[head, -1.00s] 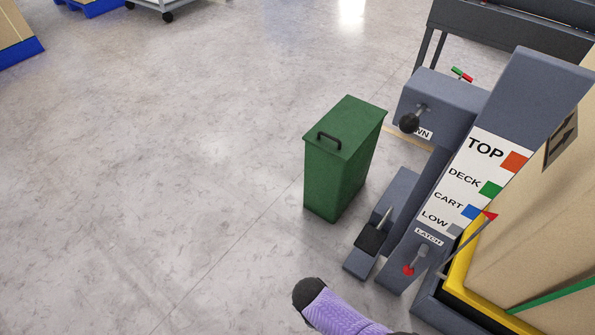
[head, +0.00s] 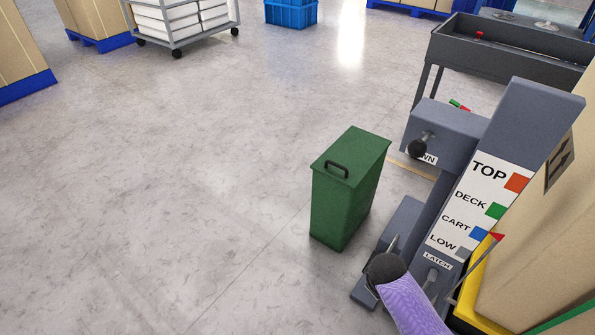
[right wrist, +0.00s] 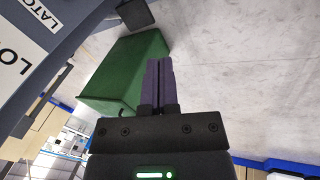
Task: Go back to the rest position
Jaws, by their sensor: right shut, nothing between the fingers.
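My right gripper (right wrist: 158,65) shows in the right wrist view with its two purple fingers together and nothing between them. Beyond them in that view is the green bin (right wrist: 125,70); I cannot tell how large the gap is. In the head view, a purple arm link of mine with a dark rounded end reaches in at the bottom right. It overlaps the lower part of the grey lever stand (head: 455,175) in the picture; whether they touch is unclear. My left gripper is not in view.
The green bin (head: 348,190) stands left of the stand, which has a black-knobbed lever (head: 417,148) and a TOP, DECK, CART, LOW label. A large box (head: 540,240) is at right. A grey trough table (head: 510,45) and white-loaded cart (head: 180,22) stand behind.

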